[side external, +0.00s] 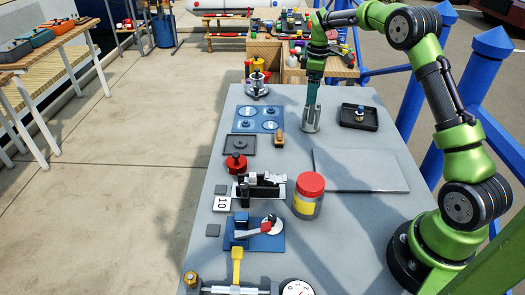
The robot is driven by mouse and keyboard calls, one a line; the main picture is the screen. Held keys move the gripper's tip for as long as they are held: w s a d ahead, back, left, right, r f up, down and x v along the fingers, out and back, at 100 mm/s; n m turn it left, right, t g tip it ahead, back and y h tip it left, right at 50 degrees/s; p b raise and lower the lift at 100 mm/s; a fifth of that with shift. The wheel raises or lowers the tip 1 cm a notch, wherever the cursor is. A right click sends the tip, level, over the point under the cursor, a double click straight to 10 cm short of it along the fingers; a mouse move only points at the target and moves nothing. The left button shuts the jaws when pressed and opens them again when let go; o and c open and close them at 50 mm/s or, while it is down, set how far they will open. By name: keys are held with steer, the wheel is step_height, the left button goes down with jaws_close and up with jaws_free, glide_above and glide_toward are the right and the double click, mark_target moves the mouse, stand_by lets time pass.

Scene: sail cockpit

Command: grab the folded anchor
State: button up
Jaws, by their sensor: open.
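A grey metal piece that looks like the folded anchor (310,122) stands upright on the grey table top, towards the far side. My gripper (312,102) points straight down over it, at its upper part. The gripper is open. The fingers are small and overlap the anchor in this view, so I cannot tell whether they touch it.
A black tray (371,117) with a small brass-coloured part lies to the right. A blue panel (258,120) and a small brown block (278,137) are to the left. A flat grey plate (360,171) and a red-lidded jar (308,196) are nearer. Blue posts (485,60) stand right.

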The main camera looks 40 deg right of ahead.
mark_target(312, 112)
steer(key=shift+s+a+f, duration=0.15)
steer(key=shift+s+f, duration=0.05)
steer(key=shift+f, duration=1.3)
steer(key=shift+s+a+f, duration=0.1)
steer(key=shift+s+f, duration=0.05)
steer(key=shift+f, duration=1.35)
jaws_close()
steer(key=shift+r, duration=0.15)
